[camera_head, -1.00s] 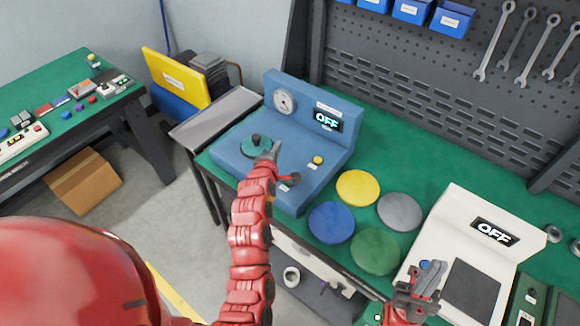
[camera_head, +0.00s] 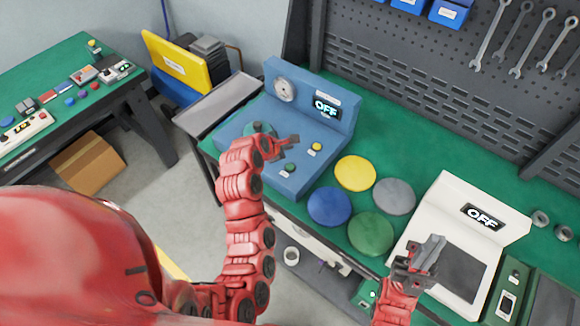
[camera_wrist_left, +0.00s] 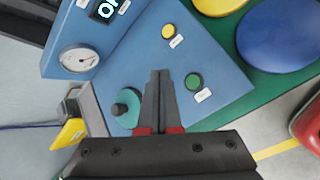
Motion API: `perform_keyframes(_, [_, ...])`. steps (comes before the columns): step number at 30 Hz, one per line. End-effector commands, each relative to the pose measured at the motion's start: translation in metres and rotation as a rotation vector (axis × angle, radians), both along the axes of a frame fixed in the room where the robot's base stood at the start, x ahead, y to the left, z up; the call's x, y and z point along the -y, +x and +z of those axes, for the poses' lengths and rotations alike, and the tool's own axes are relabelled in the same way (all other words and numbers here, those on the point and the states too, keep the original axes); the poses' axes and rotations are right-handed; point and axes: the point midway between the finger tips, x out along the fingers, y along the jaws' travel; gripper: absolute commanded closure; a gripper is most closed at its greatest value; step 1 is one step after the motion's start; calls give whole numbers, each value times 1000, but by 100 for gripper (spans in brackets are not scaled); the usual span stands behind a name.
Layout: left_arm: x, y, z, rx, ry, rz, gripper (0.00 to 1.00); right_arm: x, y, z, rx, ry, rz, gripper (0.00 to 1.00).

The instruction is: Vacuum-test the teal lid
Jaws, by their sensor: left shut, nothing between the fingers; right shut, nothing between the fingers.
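The blue vacuum tester (camera_head: 300,165) stands on the green bench, its display (camera_head: 326,106) reading OFF. The teal lid (camera_head: 262,129) sits on it with a dark knob, mostly hidden behind my left arm in the head view. The lid also shows in the left wrist view (camera_wrist_left: 127,107). My left gripper (camera_head: 294,139) is shut and empty above the tester's top, between the lid and the buttons. A green button (camera_head: 290,168) and a yellow button (camera_head: 316,147) are on the tester. My right gripper (camera_head: 432,245) is shut and empty in front of the white device.
Yellow (camera_head: 355,173), grey (camera_head: 394,196), blue (camera_head: 329,207) and green (camera_head: 371,233) discs lie right of the tester. A white device (camera_head: 465,205) reading OFF stands further right. A gauge (camera_head: 284,90) is on the tester's upright back. A grey side tray (camera_head: 220,103) is at its left.

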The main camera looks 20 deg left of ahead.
Motion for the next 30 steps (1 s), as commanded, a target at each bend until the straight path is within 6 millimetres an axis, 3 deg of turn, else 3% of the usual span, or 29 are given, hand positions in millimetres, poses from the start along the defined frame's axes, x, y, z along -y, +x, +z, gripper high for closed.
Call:
perform_keyframes(18, [0, 0, -77, 0, -1, 0, 100, 0, 0, -44, 0, 0, 0, 100])
perform_keyframes(30, [0, 0, -82, 0, 1, -1, 100, 0, 0, -45, 0, 0, 0, 100])
